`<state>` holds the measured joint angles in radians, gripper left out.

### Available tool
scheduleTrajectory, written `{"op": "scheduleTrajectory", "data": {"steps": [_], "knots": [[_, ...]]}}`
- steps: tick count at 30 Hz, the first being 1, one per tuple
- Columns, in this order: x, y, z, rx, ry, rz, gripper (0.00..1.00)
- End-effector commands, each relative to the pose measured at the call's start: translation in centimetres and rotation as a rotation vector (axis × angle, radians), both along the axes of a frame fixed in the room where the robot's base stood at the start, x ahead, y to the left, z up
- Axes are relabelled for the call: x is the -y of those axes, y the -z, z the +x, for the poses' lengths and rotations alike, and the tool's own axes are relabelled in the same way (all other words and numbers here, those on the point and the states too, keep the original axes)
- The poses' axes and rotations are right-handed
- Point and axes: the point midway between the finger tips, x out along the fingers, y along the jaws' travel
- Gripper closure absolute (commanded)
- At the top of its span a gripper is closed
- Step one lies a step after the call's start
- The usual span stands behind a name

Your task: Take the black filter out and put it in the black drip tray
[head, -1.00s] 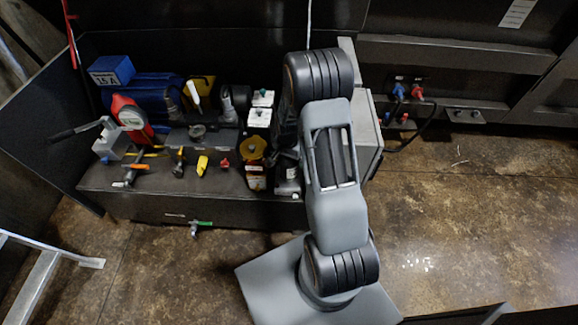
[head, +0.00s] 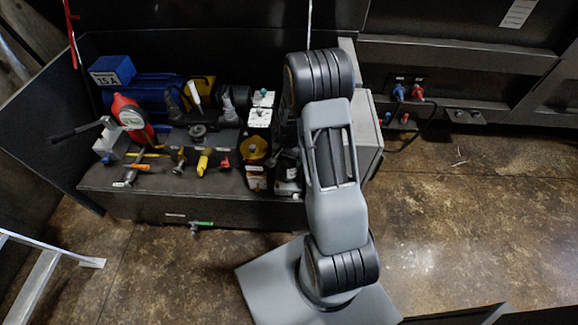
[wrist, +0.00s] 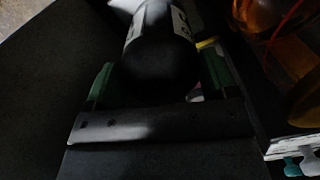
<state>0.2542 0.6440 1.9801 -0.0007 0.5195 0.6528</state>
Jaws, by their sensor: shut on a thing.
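In the wrist view, a black rounded cylinder with a white label band, which looks like the black filter (wrist: 158,68), sits between the two green-padded fingers of my gripper (wrist: 158,84). My gripper is shut on it. In the head view my own arm covers the gripper and the filter. I cannot pick out the black drip tray for certain in either view.
A black bench-like unit (head: 150,206) carries a blue motor (head: 150,92), a red-bodied hand pump (head: 130,112), and several valves and fittings. An orange translucent bowl (wrist: 275,35) is close on the right in the wrist view. Open floor (head: 455,215) lies to the right.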

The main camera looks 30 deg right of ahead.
Motion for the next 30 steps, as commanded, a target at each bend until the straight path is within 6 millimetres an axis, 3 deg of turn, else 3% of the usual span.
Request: {"op": "scheduleTrajectory", "data": {"steps": [12,25,30], "knots": [[-0.02,-0.13,0.24,0.009,-0.405,-0.003,0.5],[-0.03,-0.16,0.3,0.01,-0.464,-0.003,0.5],[0.01,-0.16,0.3,0.011,-0.645,-0.005,0.5]]}}
